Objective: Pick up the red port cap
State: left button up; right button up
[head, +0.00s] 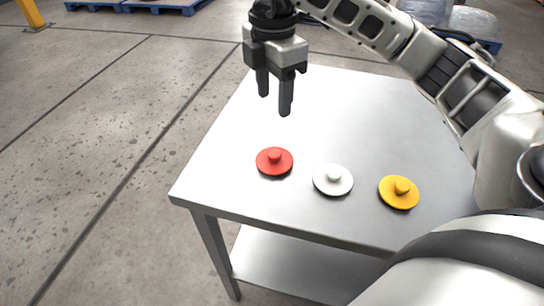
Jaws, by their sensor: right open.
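The red port cap (274,161) is a round red disc with a small raised knob in its middle. It lies flat on the metal table (225,168), near the table's front left corner, in the head view. My right gripper (275,103) is open and empty, its fingers pointing down. It hangs above the table, beyond the red cap in the picture, and does not touch it. My left gripper is out of view.
A white cap (333,180) and a yellow cap (400,192) of like shape lie to the right of the red one. The table's left edge is close to the red cap. The far part of the tabletop is clear. Blue pallets (165,7) stand far back.

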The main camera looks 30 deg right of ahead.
jog(key=b, duration=0.2)
send_over(274, 153)
notch_tip(274, 153, down, 8)
jog(key=shift+w+a+f, duration=0.1)
jog(key=shift+f, duration=0.1)
jog(key=shift+f+p, duration=0.5)
jog(key=shift+f, duration=2.15)
jog(key=c, duration=1.1)
